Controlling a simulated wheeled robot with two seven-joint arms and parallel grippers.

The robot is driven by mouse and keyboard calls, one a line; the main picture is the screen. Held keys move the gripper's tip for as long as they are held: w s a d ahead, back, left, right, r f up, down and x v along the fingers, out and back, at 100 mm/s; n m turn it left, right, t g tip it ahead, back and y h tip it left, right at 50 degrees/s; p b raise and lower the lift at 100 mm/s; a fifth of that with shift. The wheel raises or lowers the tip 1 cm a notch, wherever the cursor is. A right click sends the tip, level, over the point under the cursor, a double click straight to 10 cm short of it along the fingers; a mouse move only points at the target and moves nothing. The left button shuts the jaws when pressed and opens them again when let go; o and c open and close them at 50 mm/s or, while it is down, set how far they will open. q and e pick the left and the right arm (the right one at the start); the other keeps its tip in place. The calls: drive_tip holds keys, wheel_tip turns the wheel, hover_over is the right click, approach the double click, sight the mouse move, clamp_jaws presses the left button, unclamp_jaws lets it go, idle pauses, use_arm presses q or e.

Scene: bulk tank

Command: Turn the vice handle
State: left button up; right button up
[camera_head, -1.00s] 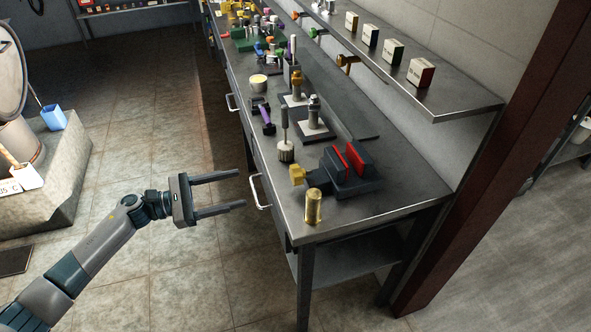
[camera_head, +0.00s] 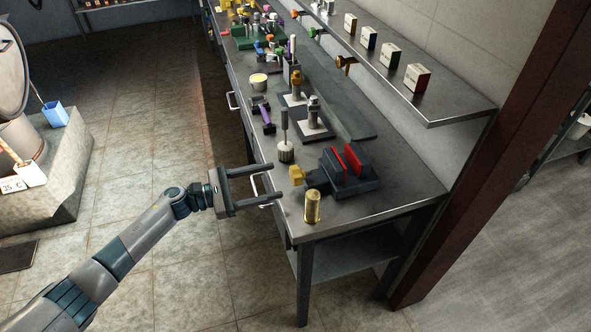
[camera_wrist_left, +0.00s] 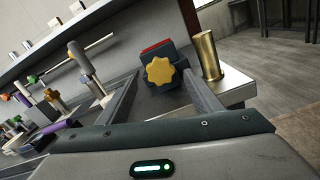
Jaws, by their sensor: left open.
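The vice (camera_head: 347,171) is dark grey with red jaw faces and sits near the front end of the workbench. Its yellow star-shaped handle (camera_head: 297,175) faces left, toward my gripper. My left gripper (camera_head: 277,181) is open and empty, its fingertips at the bench edge, a little short of the handle. In the left wrist view the handle (camera_wrist_left: 160,71) shows between and beyond the two open fingers, with the vice body (camera_wrist_left: 166,53) behind it. I see no contact with the handle. My right gripper is not in view.
A brass cylinder (camera_head: 312,206) stands on the bench close to the handle, at the near corner. A tool in a ribbed round base (camera_head: 286,152) stands behind the handle. The metal workbench (camera_head: 395,190) has a shelf (camera_head: 440,108) above. Floor left of the bench is clear.

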sight(292, 175)
use_arm(q)
drive_tip(key=p+x, duration=0.2)
drive_tip(key=x, duration=0.5)
drive_tip(key=shift+r, duration=0.1)
drive_tip(key=shift+w+d+p, duration=0.2)
drive_tip(key=shift+d+p, duration=0.1)
drive_tip(key=shift+d, duration=0.3)
drive_tip(key=c, duration=1.1)
